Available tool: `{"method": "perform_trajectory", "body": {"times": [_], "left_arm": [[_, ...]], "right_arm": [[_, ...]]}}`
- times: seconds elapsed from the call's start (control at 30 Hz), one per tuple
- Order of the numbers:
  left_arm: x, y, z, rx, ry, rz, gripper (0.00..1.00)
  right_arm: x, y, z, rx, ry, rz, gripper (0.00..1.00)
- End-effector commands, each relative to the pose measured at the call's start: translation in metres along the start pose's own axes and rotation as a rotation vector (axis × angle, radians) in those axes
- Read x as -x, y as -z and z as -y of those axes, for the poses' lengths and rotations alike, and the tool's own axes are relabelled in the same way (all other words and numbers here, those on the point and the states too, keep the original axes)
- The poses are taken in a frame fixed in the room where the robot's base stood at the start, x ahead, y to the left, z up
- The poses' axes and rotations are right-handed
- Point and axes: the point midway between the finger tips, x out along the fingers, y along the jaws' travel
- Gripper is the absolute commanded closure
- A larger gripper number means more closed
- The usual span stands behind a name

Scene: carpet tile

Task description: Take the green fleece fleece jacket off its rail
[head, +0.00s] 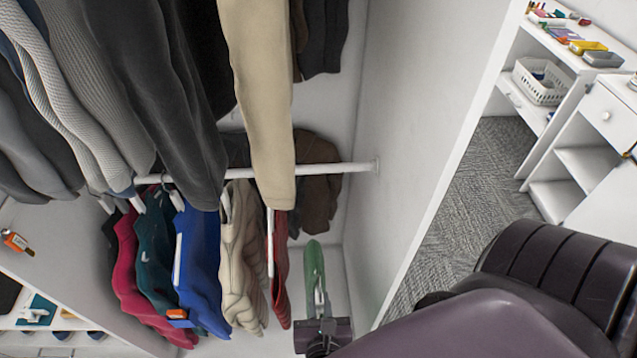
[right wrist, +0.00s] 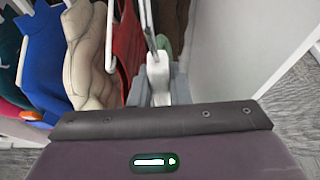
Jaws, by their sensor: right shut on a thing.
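The green fleece jacket (head: 314,268) shows as a narrow strip, seen edge-on, at the right end of the lower row of clothes. In the right wrist view only a small green patch (right wrist: 166,48) shows. The white rail (head: 330,169) runs to the side panel, and in the head view a gap lies between it and the green jacket. My right gripper (head: 320,322) is at the jacket's hanger, shut on its pale middle part (right wrist: 157,76). The jacket's lower part is hidden. My left gripper is not in view.
A dark red garment (head: 281,262) and a cream padded one (head: 242,255) hang close to the left. Long sleeves (head: 262,100) hang in front of the rail. A white side panel (head: 425,140) stands close on the right. Beyond it are carpet and white shelves (head: 570,150).

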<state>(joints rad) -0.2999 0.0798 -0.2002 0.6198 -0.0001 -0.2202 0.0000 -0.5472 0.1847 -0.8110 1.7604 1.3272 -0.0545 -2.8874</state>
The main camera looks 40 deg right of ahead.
Motion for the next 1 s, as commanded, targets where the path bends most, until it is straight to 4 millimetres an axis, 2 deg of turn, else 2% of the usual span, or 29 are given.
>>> {"method": "perform_trajectory", "body": {"times": [0.53,0.7,1.0], "left_arm": [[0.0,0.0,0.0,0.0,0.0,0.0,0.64],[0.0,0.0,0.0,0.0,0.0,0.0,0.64],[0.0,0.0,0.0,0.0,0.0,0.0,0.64]], "right_arm": [[0.055,0.022,0.0,0.0,0.002,0.001,1.0],[0.064,0.026,0.0,-0.002,0.001,0.001,1.0],[0.068,0.027,0.0,-0.002,0.001,0.003,1.0]]}}
